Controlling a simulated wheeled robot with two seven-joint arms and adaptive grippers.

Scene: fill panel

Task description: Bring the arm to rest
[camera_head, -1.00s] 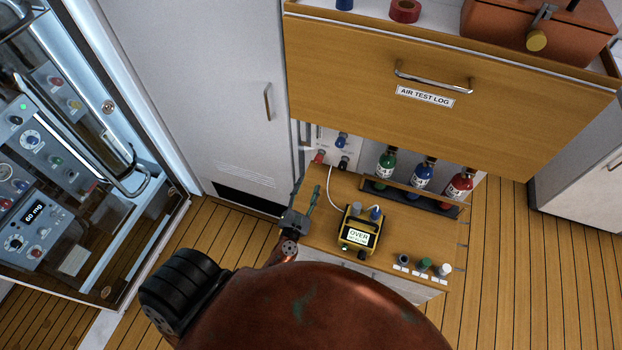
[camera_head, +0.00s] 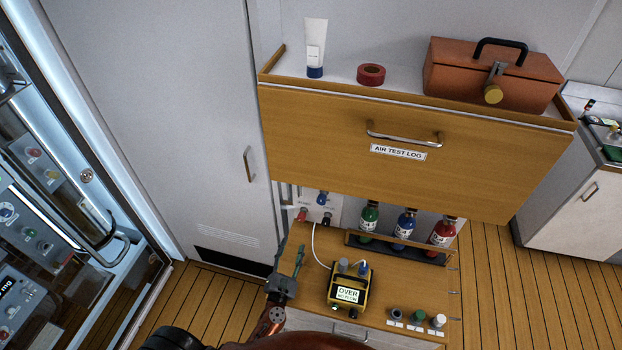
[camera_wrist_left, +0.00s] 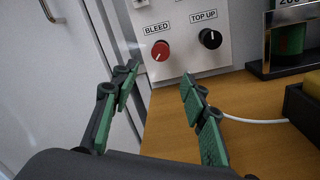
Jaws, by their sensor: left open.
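My left gripper (camera_head: 291,262) is open and empty at the left edge of the low wooden counter. In the left wrist view its two green-padded fingers (camera_wrist_left: 158,88) stand apart with nothing between them. Beyond them is a white panel (camera_wrist_left: 185,22) with a red BLEED knob (camera_wrist_left: 161,50) and a black TOP UP knob (camera_wrist_left: 210,39). The fingers are apart from both knobs. My right gripper is in neither view.
A yellow meter (camera_head: 349,289) reading OVER stands on the counter (camera_head: 312,285), with a white hose running to the panel. Green, blue and red bottles (camera_head: 404,228) stand in a rack behind it. A wooden AIR TEST LOG drawer (camera_head: 330,128) overhangs the counter.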

